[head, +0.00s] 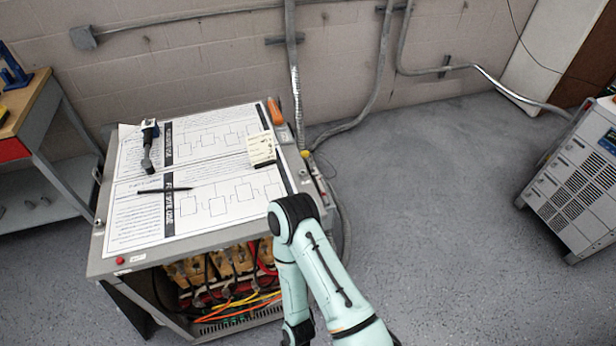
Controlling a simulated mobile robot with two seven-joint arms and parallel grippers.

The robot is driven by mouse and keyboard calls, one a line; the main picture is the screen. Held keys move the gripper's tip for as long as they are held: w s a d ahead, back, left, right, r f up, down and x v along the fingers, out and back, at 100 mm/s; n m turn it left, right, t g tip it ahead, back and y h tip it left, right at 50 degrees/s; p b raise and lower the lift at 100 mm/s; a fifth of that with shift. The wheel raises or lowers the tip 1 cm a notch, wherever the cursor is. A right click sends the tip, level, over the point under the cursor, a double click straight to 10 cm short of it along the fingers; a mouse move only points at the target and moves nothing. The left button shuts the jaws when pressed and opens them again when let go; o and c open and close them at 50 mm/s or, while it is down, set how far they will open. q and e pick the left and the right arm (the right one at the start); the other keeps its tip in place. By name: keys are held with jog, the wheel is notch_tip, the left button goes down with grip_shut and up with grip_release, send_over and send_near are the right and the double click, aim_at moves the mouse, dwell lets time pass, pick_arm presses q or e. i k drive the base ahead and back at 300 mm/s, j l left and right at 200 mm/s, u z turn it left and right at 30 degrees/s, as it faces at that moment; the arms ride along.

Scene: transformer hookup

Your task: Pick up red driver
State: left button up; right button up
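An orange-red handle (275,111) lies at the far right corner of the cart top, beside the printed sheets; it may be the red driver, but its shaft is not clear. No other red-handled tool is plain to see. One pale green arm of mine comes in from the bottom right, bends at a black joint over the cart's right front edge, and runs back down out of the picture. Neither gripper can be made out.
The cart top (110,262) holds diagram sheets (215,200), a dark-handled tool (149,147), a black pen (165,190) and a yellow note (261,149). Coloured wires fill its open front. A workbench (22,110) stands left, a grey cabinet (575,195) right. The floor between is clear.

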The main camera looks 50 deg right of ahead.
aim_at(318, 179)
jog(key=k+l+z, duration=0.35)
jog(key=z, duration=1.3)
jog(key=i+l, duration=0.15)
jog(key=l, duration=0.25)
jog(key=i+l, duration=0.15)
jog(key=l, duration=0.25)
jog(key=i+l+u, duration=0.1)
jog(key=l, duration=0.3)
jog(key=i+l+u, duration=0.15)
jog(key=i+l, duration=0.7)
jog(key=l, duration=0.15)
jog(key=i+l, duration=0.15)
jog(key=i, duration=0.2)
jog(key=i+l, duration=0.15)
jog(key=i, duration=0.15)
jog(key=j+u, duration=0.05)
